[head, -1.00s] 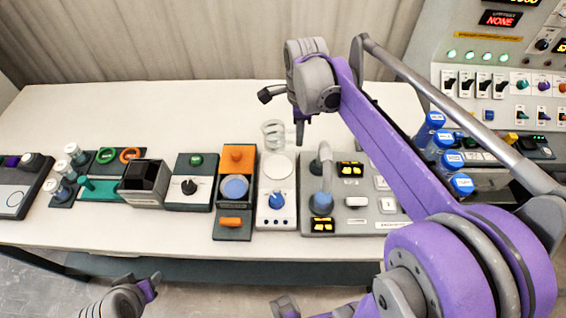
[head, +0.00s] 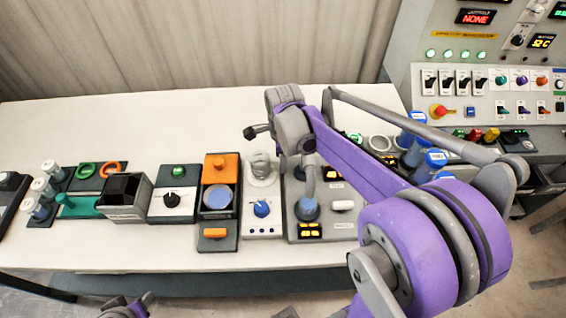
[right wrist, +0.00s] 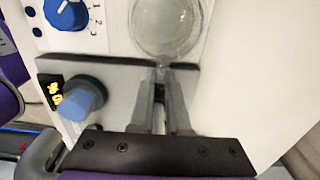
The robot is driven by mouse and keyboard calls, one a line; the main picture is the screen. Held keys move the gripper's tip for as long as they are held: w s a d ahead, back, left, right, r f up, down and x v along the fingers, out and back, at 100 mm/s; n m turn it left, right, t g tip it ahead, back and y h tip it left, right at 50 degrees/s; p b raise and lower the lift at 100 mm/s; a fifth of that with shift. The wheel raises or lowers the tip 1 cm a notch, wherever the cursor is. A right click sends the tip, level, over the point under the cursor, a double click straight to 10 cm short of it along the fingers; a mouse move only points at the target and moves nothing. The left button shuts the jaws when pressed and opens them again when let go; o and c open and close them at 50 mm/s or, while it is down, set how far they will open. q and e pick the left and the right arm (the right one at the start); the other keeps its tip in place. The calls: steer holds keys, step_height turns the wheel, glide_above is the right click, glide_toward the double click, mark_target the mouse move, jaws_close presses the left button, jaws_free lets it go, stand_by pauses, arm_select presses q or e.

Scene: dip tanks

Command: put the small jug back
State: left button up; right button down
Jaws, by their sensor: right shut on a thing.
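The small jug (head: 260,165) is clear glass. It is at the white round plate of the unit with a blue dial (head: 262,209); I cannot tell whether it touches the plate. My right gripper (right wrist: 162,80) is shut on the jug's near side, probably its handle, and the jug's round glass body (right wrist: 168,25) shows just beyond the fingertips in the right wrist view. In the head view the right gripper's fingers are largely hidden by its arm and wrist. My left gripper (head: 138,305) is partly cut off at the bottom edge; its jaws are unclear.
An orange-topped unit (head: 220,168) stands left. Blue-capped bottles (head: 434,158) stand right, behind my arm. The table's back (head: 150,115) is clear.

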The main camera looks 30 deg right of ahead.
steer(key=shift+f, duration=0.2)
steer(key=c, duration=1.3)
jaws_free()
steer(key=o, duration=0.4)
